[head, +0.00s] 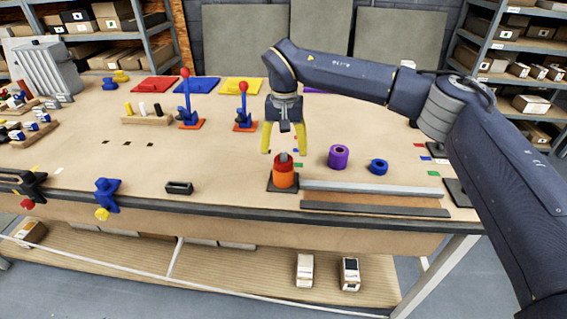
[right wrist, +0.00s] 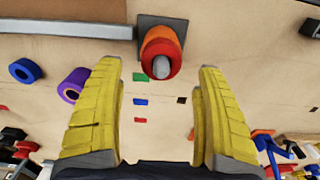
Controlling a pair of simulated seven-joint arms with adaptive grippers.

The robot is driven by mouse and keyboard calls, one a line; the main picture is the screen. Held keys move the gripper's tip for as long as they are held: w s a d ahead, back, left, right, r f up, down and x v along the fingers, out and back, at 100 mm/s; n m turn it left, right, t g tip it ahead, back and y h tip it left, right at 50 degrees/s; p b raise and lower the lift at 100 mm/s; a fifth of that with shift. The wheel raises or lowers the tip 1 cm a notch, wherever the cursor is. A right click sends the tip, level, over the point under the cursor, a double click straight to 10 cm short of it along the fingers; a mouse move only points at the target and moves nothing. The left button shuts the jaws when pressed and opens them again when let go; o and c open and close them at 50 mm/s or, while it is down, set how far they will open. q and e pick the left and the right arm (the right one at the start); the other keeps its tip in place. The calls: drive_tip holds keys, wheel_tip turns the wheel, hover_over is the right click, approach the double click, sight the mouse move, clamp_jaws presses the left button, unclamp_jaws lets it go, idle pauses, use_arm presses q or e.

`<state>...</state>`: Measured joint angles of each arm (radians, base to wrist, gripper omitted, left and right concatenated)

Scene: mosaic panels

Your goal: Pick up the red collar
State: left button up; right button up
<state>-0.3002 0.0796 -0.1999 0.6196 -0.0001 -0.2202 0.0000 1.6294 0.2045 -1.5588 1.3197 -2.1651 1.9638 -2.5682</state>
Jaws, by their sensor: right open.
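The red collar (head: 284,163) sits on top of an orange collar (head: 284,180), around a grey peg (head: 283,157) on a dark square base. In the right wrist view the red collar (right wrist: 161,62) shows between and beyond the fingertips, with the peg's grey tip in its middle. My right gripper (head: 284,150) is open, pointing down above the red collar with its yellow fingers spread; nothing is between them. It also shows in the right wrist view (right wrist: 158,70). My left gripper is not in view.
A purple collar (head: 338,157) and a blue ring (head: 377,166) lie to the right of the peg. A grey rail (head: 370,187) runs along the front edge. Two blue levers with red knobs (head: 243,105) stand farther back. A small black block (head: 179,188) lies to the left.

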sight(283, 160)
drive_tip(key=shift+s+a+f, duration=0.1)
drive_tip(key=shift+f, duration=2.45)
clamp_jaws()
drive_tip(key=shift+r, duration=0.15)
wheel_tip(283, 160, up, 27)
